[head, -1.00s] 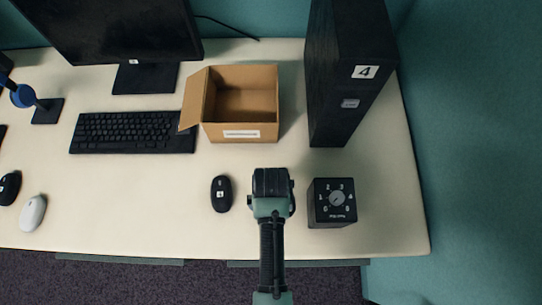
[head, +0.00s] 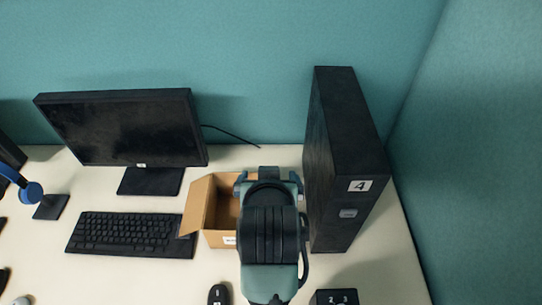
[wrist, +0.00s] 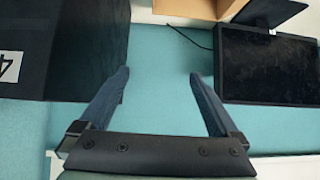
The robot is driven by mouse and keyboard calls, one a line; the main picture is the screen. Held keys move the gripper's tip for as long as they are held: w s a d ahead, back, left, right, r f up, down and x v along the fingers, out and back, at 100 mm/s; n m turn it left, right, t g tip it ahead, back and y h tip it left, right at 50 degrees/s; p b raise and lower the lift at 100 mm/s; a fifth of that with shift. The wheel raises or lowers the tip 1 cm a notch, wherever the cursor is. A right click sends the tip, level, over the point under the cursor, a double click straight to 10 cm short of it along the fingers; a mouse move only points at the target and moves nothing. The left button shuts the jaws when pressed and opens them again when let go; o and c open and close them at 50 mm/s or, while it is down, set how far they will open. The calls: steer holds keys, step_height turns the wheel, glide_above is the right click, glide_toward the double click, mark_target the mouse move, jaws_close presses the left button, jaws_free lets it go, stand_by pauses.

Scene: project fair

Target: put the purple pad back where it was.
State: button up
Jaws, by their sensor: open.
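No purple pad shows in either view. My gripper (head: 268,178) is in front of the open cardboard box (head: 196,206) in the head view and hides much of its inside and right part. In the wrist view my gripper (wrist: 158,77) has its two blue-grey fingers wide apart, with nothing between them but the teal partition (wrist: 160,115) behind. My gripper is open and empty.
A tall black computer tower (head: 345,170) marked 4 stands just right of my gripper. A monitor (head: 125,125) and keyboard (head: 130,235) are at left. A black mouse (head: 218,295) and a dial box (head: 335,298) are at the front edge of the picture.

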steer(key=w+r+t, duration=0.3)
steer(key=r+t, duration=0.3)
steer(key=r, duration=1.3)
steer(key=s+r+t, duration=0.3)
steer(key=s+r, duration=0.1)
steer(key=r, duration=0.5)
steer(key=s+r+t, duration=0.4)
steer(key=r, duration=0.6)
steer(key=s+r+t, duration=0.4)
steer(key=r, duration=0.5)
steer(key=shift+s+d+r, duration=0.2)
steer(key=shift+s+r, duration=0.05)
steer(key=shift+s, duration=0.1)
